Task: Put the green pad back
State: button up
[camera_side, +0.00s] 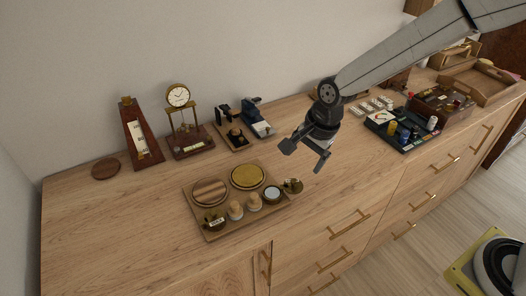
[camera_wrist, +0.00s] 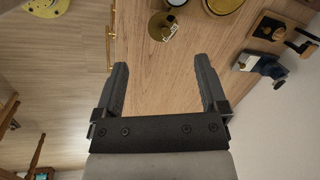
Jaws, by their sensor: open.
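My gripper (camera_side: 304,156) is open and empty above the bare wood to the right of the tray; its two fingers also show in the wrist view (camera_wrist: 161,66). No pad shows as plainly green. A yellow-olive round pad (camera_side: 248,176) lies at the back of the wooden tray (camera_side: 199,235), beside a striped wooden disc (camera_side: 210,192). A small olive-brown round piece (camera_side: 292,186) with a pale part on it is at the tray's right end; a similar piece (camera_wrist: 160,27) shows ahead of the fingers in the wrist view. I cannot tell which is the green pad.
A metronome (camera_side: 140,135), a gold clock (camera_side: 178,97) and a dark blue device (camera_side: 256,118) stand along the wall. A dark game tray (camera_side: 403,145) and a wooden box (camera_side: 442,105) are at right. Bare wood lies around the gripper and at front left.

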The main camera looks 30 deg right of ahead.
jog(key=s+d+n+h, duration=0.1)
jog(key=s+d+n, duration=1.2)
jog(key=shift+d+r+n+t+h, duration=0.15)
jog(key=shift+d+n+t+h, duration=0.15)
jog(key=shift+d+n, duration=0.1)
